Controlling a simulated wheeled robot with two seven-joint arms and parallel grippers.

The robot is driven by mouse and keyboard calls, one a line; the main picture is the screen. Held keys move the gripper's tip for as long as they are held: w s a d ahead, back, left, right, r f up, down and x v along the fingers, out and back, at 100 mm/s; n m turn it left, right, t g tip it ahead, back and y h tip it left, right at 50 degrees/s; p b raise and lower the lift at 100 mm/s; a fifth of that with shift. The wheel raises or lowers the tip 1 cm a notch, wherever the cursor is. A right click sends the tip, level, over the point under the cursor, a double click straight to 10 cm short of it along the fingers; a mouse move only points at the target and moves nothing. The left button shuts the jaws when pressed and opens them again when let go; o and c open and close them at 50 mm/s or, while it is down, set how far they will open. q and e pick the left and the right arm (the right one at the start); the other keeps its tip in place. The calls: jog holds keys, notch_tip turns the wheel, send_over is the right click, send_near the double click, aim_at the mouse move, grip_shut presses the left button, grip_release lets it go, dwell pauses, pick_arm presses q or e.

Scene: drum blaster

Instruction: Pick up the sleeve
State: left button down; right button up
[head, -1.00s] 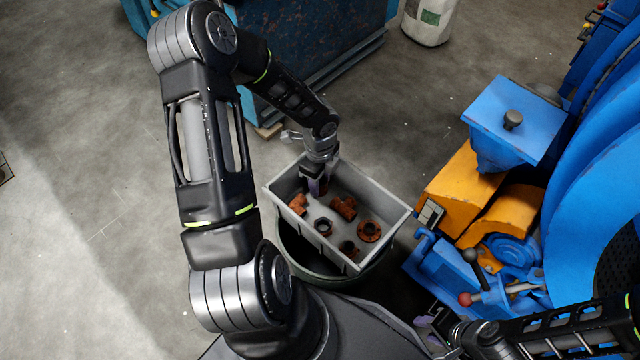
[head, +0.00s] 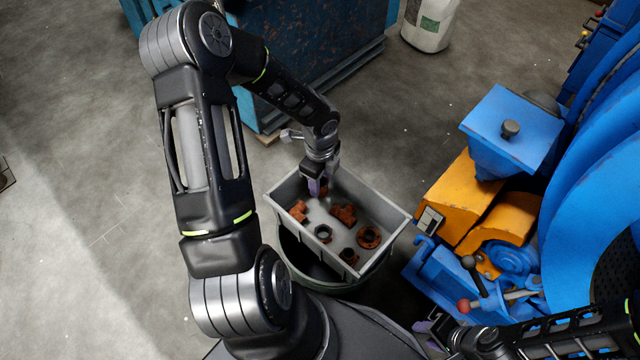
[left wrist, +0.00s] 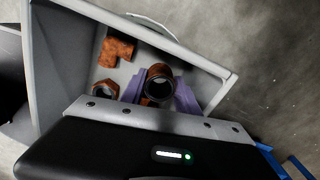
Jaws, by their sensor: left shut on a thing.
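The sleeve (left wrist: 158,84) is a short, rusty brown, hollow tube with its open end facing the left wrist camera. My left gripper (left wrist: 160,95) is shut on it, with a purple finger on either side. In the head view my left gripper (head: 318,188) points down at the far left part of a grey bin (head: 386,250), and its fingers mostly hide the sleeve. I cannot tell whether the sleeve touches the bin floor. My right gripper (head: 430,328) is at the bottom, right of centre, partly cut up by shadow and arm parts.
The bin also holds a rusty tee (head: 298,210), another rusty fitting (head: 343,214), a dark nut (head: 323,233), a flange (head: 368,237) and a short fitting (head: 349,256). It rests on a round drum (head: 300,268). A blue and orange machine (head: 515,135) stands right.

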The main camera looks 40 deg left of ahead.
pick_arm(q)
notch_tip(320, 180, up, 15)
jog(key=p, duration=0.4)
jog(key=shift+f+p, duration=0.15)
jog(key=shift+p, duration=0.15)
jog(key=w+d+r+n, duration=0.3)
jog(key=d+r+n, duration=0.2)
jog(key=d+r, duration=0.2)
jog(key=w+d+r+n, duration=0.3)
jog(key=d+r+n, duration=0.3)
jog(key=d+r, duration=0.1)
jog(key=shift+w+d, duration=0.4)
jog(key=shift+d, duration=0.15)
